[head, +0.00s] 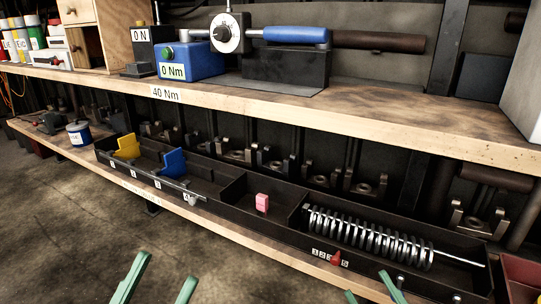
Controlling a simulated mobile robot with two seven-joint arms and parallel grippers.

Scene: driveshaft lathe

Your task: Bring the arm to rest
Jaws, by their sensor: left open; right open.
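My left gripper (167,266) shows at the bottom edge, left of centre. Its two green fingers are spread apart with bare floor between them. My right gripper (367,283) shows at the bottom edge, right of centre. Its green fingertips are apart, in front of the lower shelf's front edge, with nothing seen between them. Only the fingers of both grippers show; the arms are out of view. I cannot tell from this view whether the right fingers touch the shelf edge.
A black tray (268,237) on the lower shelf (230,230) holds a row of metal rings (365,232), a pink block (262,202), and yellow and blue pieces. The upper bench (300,115) carries a blue device (190,62) labelled 0 Nm. Open floor (60,220) lies at left.

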